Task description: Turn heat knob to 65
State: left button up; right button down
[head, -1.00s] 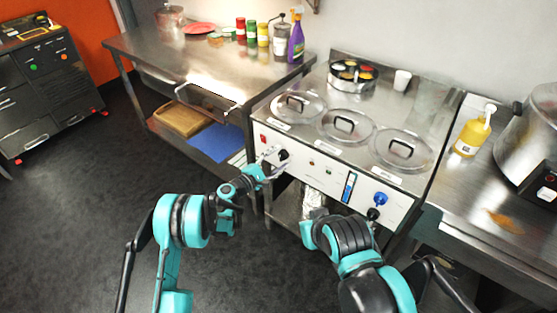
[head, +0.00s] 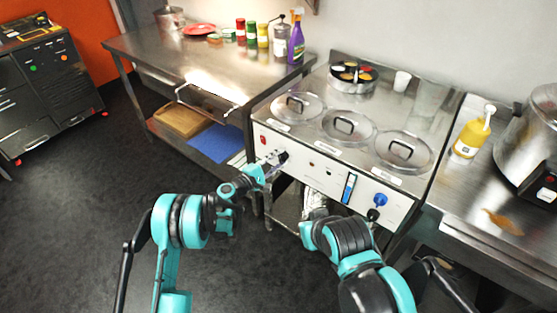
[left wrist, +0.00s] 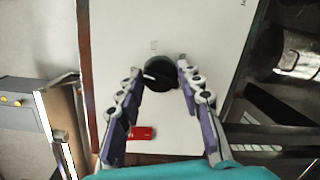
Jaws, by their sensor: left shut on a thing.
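The heat knob (left wrist: 158,73) is a round black dial on the white front panel (head: 327,176) of the steel warmer. In the left wrist view its white pointer mark aims to the left. The scale numbers are too small to read. My left gripper (left wrist: 159,70) is shut on the knob, with one finger on each side of it. In the head view the left gripper (head: 277,163) partly covers the knob (head: 284,156). My right arm stands in front of the panel's right part; its gripper cannot be made out.
A red switch (head: 263,140) sits left of the knob. A blue knob (head: 380,199) is at the panel's right end. Three lidded wells lie on top of the warmer. A steel table (head: 170,60) stands left, and a yellow pump bottle (head: 470,136) stands right.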

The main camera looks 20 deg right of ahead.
pick_arm(q)
jog(key=m, duration=0.5)
jog(key=shift+y, duration=0.3)
jog(key=m, duration=0.5)
jog(key=shift+s+t+y, duration=0.1)
jog(key=shift+t+y, duration=0.2)
jog(key=shift+y, duration=0.1)
jog(key=o, duration=1.2)
jog(key=shift+d, duration=0.1)
jog(key=shift+c, duration=0.2)
jog(key=v, duration=1.2)
